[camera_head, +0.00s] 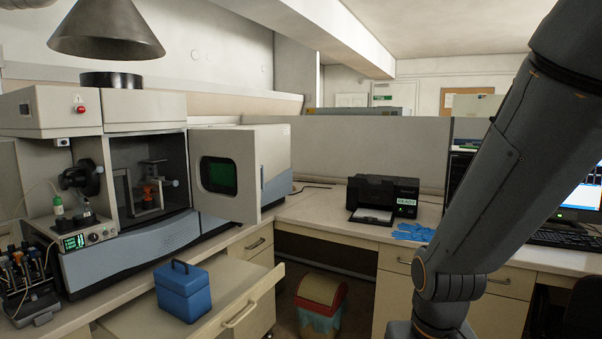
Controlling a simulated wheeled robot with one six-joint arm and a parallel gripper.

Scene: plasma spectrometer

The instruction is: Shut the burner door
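The burner door (223,175) is a pale grey panel with a dark green window. It stands swung open to the right of the burner compartment (149,176) of the spectrometer (130,251). Inside the open compartment I see a small metal stand with an orange part. My arm crosses the right side of the view, well apart from the door. My gripper is not in view.
An open drawer (247,311) juts out below the spectrometer, with a blue box (182,291) on it. A bin (320,303) stands on the floor. A printer (385,197) and blue gloves (413,232) are on the right counter. A tube rack (28,285) stands front left.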

